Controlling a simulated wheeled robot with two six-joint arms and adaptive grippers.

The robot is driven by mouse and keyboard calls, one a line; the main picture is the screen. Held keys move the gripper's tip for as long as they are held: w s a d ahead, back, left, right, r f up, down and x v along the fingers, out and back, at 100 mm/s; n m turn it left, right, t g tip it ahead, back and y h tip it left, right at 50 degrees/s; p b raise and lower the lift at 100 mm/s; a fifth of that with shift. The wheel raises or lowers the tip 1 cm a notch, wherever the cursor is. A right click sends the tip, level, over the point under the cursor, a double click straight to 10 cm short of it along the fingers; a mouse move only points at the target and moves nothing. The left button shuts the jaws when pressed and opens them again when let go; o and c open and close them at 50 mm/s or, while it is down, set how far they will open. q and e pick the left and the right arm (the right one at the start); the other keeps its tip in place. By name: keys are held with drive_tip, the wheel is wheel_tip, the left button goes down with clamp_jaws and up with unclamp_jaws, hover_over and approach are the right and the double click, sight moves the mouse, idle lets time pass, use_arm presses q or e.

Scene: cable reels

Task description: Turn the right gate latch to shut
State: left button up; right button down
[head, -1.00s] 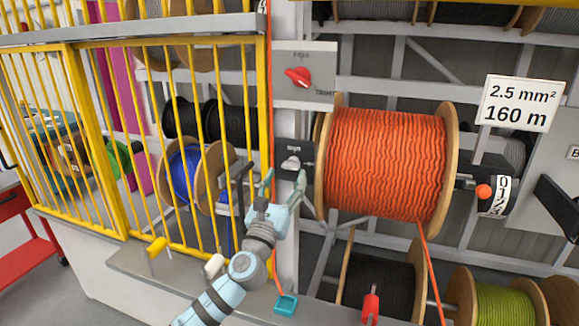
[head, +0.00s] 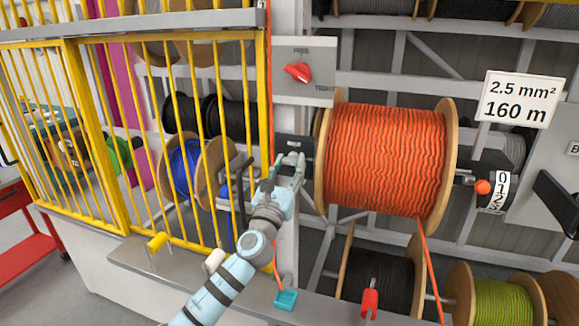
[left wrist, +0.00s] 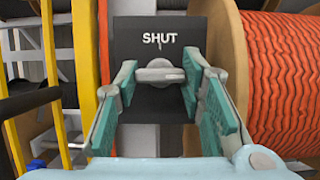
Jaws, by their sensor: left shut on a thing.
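The gate latch is a grey metal knob (left wrist: 160,72) on a black plate (left wrist: 157,40) marked SHUT in white, with a small white mark under the word. Its bar lies level across the left wrist view. In the head view the plate (head: 293,143) sits on the grey post between the yellow gate and the orange reel. My left gripper (head: 290,162) is at the plate. In the left wrist view its green-padded fingers (left wrist: 158,78) are shut on the two ends of the knob. In the head view the gripper hides the knob. My right gripper is not in view.
The yellow barred gate (head: 196,146) stands left of the post. The large orange cable reel (head: 385,160) is close on the right. A red knob (head: 298,72) on a grey plate is above, and a grey ledge (head: 165,272) runs below.

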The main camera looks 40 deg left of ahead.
use_arm(q)
drive_tip(key=shift+n, duration=0.3)
drive_tip(key=n+g+y, duration=0.1)
drive_tip(key=n, duration=0.3)
drive_tip(key=n+g+y+p, duration=0.1)
drive_tip(key=n+g+y, duration=0.1)
drive_tip(key=n, duration=0.2)
drive_tip(key=n+g+y+p, duration=0.1)
drive_tip(key=n+y, duration=0.1)
drive_tip(key=n, duration=0.2)
drive_tip(key=shift+w+d+r, duration=0.1)
drive_tip(key=shift+d+r, duration=0.05)
drive_tip(key=shift+d, duration=0.05)
drive_tip(key=n+g+p, duration=0.1)
drive_tip(key=n+p, duration=0.1)
drive_tip(key=n, duration=0.1)
drive_tip(key=n+g+p, duration=0.2)
drive_tip(key=n, duration=0.1)
drive_tip(key=shift+r, duration=0.15)
drive_tip(key=shift+n+g+p, duration=0.5)
drive_tip(key=shift+n+p, duration=0.7)
drive_tip(key=shift+n, duration=0.7)
drive_tip(key=shift+d, duration=0.1)
drive_tip(key=o, duration=1.1)
drive_tip(key=shift+o, duration=0.2)
